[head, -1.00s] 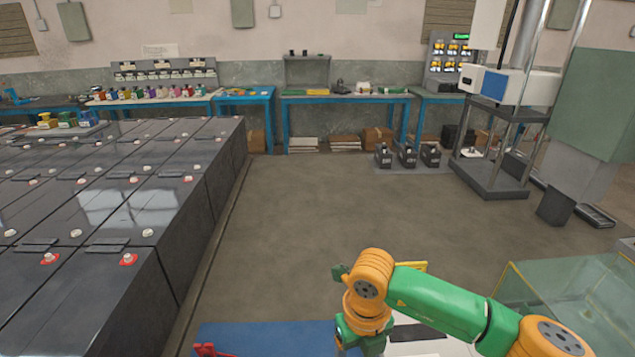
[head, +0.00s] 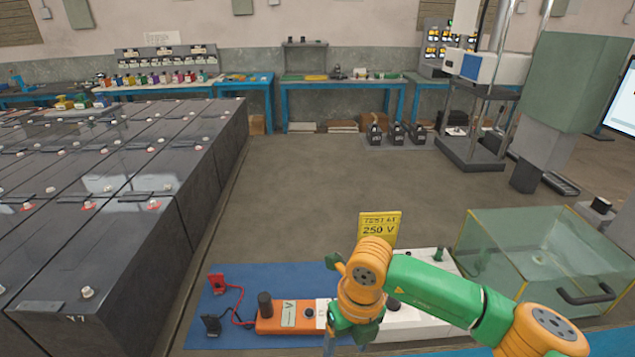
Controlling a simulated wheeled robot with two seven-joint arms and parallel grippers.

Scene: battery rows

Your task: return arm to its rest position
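My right arm (head: 440,291) comes in from the lower right, green and orange, bent at an orange wrist joint over the near workbench. Its lower end, toward the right gripper, points down at the bottom edge of the head view. The fingers are mostly hidden or cut off there, so their opening does not show. The arm overlaps the white device behind it; I cannot tell whether they touch. My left arm and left gripper are not in view.
On a blue mat (head: 235,285) lie an orange meter (head: 285,317) and red and black clips (head: 217,284). A white device (head: 425,318) and a yellow "250 V" sign (head: 379,228) stand behind the arm. A clear box (head: 540,255) is at right. Battery rows (head: 130,215) fill the left; open floor lies beyond.

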